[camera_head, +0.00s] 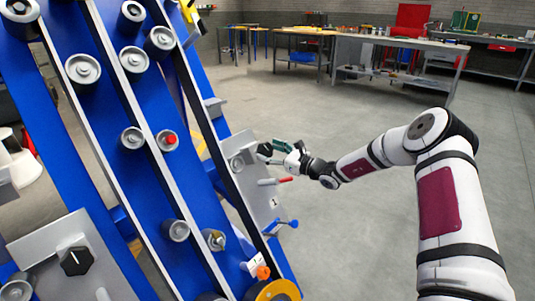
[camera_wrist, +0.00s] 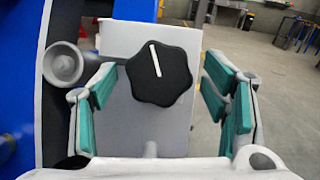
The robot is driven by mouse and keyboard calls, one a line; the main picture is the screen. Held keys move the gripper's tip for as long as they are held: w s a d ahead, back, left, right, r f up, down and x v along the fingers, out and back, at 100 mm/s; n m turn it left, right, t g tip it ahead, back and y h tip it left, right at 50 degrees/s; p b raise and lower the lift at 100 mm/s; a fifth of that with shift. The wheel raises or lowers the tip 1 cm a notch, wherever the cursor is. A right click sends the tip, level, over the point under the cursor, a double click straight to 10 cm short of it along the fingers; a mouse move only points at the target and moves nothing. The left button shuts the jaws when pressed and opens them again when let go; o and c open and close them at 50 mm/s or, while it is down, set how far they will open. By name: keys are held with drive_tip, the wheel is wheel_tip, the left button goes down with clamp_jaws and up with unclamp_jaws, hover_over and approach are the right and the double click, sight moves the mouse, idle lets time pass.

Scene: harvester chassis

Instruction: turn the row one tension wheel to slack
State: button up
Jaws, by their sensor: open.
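The tension wheel is a black lobed knob (camera_wrist: 160,78) with a white pointer line, on a grey plate (camera_wrist: 120,40) in the wrist view. The line points up and slightly left. My gripper (camera_wrist: 165,105) is open, with its green-padded fingers apart on the left and right of the knob. I cannot tell whether either finger touches it. In the head view my gripper (camera_head: 278,150) is at the upper part of the grey plate (camera_head: 258,185) on the right side of the blue chassis; it hides the knob there.
Below my gripper on the plate are a red-tipped lever (camera_head: 283,180) and a blue-ended handle (camera_head: 284,224). Another black knob (camera_head: 76,261) sits on a grey plate at lower left. Rollers line the blue chassis (camera_head: 165,95). Workbenches (camera_head: 395,42) stand far back; the floor between is clear.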

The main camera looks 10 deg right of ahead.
drive_tip(key=shift+w+a, duration=0.45)
drive_tip(key=shift+w, duration=0.05)
drive_tip(key=c, duration=1.2)
drive_tip(key=shift+o, duration=0.2)
